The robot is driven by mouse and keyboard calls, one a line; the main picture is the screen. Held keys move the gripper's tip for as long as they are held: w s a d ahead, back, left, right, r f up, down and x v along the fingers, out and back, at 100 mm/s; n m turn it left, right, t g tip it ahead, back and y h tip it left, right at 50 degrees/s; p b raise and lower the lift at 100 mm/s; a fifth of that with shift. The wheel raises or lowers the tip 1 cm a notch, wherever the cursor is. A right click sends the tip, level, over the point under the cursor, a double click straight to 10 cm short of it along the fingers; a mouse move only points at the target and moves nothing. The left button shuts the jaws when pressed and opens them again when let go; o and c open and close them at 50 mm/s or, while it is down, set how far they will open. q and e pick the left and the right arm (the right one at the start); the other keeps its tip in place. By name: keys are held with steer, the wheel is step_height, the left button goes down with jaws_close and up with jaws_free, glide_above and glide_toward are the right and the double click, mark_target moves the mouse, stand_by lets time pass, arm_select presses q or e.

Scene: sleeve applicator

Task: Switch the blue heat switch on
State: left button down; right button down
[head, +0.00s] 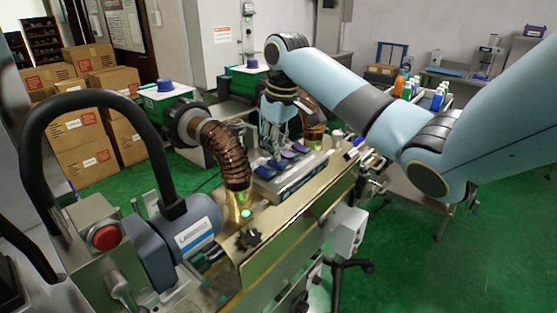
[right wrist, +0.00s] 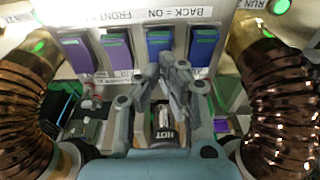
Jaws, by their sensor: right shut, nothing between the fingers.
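A row of rocker switches sits on the machine's panel. In the right wrist view two are blue, one (right wrist: 159,43) near the middle and one (right wrist: 203,45) to its right; two purple ones (right wrist: 115,50) are to the left. In the head view the blue switches (head: 274,164) are at the near end of the switch box. I cannot tell which blue one is heat. My right gripper (head: 279,143) is over the row, shut and empty. Its fingertips (right wrist: 173,62) overlap the lower area between the two blue switches; contact is unclear. My left gripper is out of view.
A label (right wrist: 160,14) reading "BACK = ON" and "FRONT" appears upside down above the switches. Ribbed copper ducts (right wrist: 280,100) flank the panel. A part marked HOT (right wrist: 165,138) shows below my fingers. A red button (head: 104,237) is at the near left.

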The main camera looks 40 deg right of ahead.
steer(key=shift+r, duration=3)
steer(key=shift+f, duration=0.1)
